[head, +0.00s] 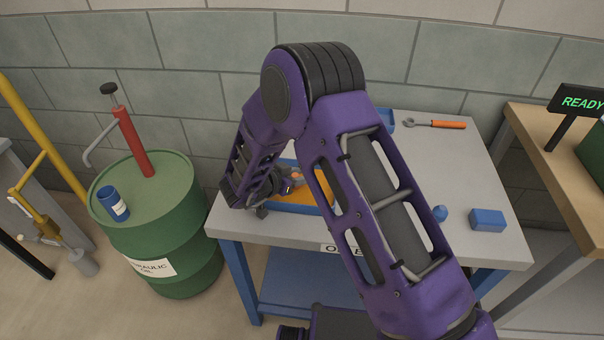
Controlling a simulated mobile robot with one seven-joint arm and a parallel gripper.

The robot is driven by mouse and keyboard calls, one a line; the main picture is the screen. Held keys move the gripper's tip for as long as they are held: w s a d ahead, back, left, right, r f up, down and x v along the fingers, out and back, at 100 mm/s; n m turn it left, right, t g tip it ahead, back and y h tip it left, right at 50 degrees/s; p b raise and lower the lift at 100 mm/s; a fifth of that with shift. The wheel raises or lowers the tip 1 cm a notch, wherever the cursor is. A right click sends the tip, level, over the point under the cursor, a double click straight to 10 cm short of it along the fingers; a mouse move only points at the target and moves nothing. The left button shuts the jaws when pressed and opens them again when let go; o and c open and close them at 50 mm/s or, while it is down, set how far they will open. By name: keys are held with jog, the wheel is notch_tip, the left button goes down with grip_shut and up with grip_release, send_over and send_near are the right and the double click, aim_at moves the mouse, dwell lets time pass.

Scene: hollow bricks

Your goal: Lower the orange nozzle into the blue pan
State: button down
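The blue pan (305,210) sits on the grey-topped workbench, with an orange-yellow inside. My purple arm covers its right side. My gripper (287,186) is over the left part of the pan, pointing right. A small orange piece (297,176), apparently the orange nozzle, shows at the gripper's tip, above or inside the pan. It is too small and too much covered to tell whether the fingers are closed on it or whether it touches the pan.
On the workbench (470,165) are an orange-handled wrench (436,124), a blue box (487,219) and a small blue knob-like object (440,213). A green oil drum (165,245) with a red pump (132,140) and blue can (112,204) stands left. A wooden-topped table (545,140) is right.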

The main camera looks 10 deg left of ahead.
jog(key=shift+f, duration=0.15)
jog(key=shift+c, duration=2.1)
grip_release()
